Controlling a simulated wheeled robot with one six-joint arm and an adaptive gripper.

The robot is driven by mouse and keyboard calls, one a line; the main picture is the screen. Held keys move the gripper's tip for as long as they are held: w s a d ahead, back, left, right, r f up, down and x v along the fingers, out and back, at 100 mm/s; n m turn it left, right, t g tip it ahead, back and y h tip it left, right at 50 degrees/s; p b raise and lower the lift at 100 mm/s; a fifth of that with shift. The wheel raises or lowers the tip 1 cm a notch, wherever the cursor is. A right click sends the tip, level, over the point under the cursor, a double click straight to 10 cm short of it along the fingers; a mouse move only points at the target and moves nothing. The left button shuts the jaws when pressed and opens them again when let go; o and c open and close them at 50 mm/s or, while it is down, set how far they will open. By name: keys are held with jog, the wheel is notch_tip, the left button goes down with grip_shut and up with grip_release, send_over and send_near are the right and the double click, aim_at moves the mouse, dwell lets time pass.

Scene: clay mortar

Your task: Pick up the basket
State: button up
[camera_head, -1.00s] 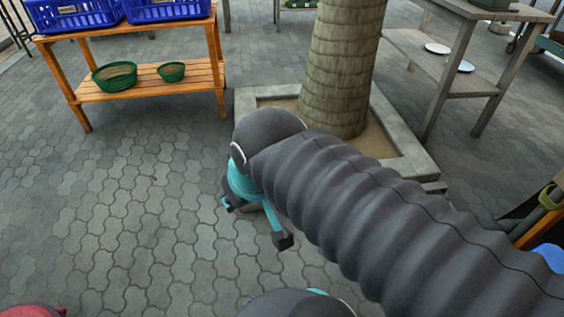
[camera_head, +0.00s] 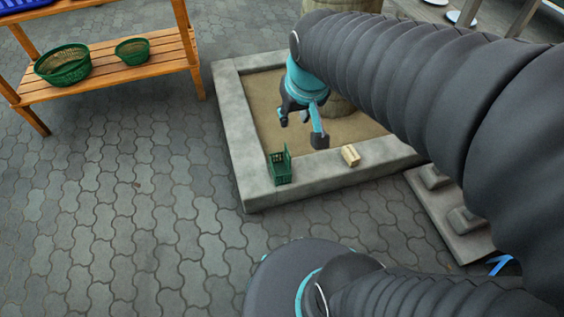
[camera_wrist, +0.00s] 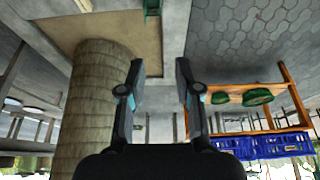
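A small green basket (camera_head: 280,167) with slatted sides stands upright on the front ledge of the stone planter (camera_head: 228,135). Part of it also shows at the top edge of the wrist view (camera_wrist: 152,9). Two round green baskets, a larger one (camera_head: 63,65) and a smaller one (camera_head: 132,50), sit on the lower shelf of a wooden rack. My gripper (camera_head: 301,130) hangs over the planter, beyond and above the small basket, touching none of these. In the wrist view my gripper (camera_wrist: 160,78) has its fingers apart with nothing between them.
A small pale block (camera_head: 350,155) lies on the ledge right of the small basket. A tree trunk (camera_wrist: 97,110) rises from the planter. The wooden rack (camera_head: 150,65) stands at left, with blue crates (camera_wrist: 272,145) on top. Paving in front of the planter is clear.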

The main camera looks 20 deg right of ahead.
aim_at(280, 163)
jog(key=w+f+g, duration=0.3)
jog(key=w+f, duration=1.6)
jog(key=f, duration=0.5)
jog(key=shift+g, duration=0.7)
jog(key=f, duration=0.7)
jog(key=w+f, duration=0.1)
jog(key=f, duration=0.5)
jog(key=w+f, duration=0.1)
jog(key=f, duration=0.6)
jog(key=shift+w+d+f+b, duration=0.15)
jog(key=shift+d+f+b, duration=0.15)
jog(key=shift+d+f, duration=0.05)
jog(key=f, duration=0.4)
jog(key=shift+w+a, duration=0.25)
jog(key=shift+a, duration=0.1)
jog(key=shift+f, duration=0.55)
grip_shut()
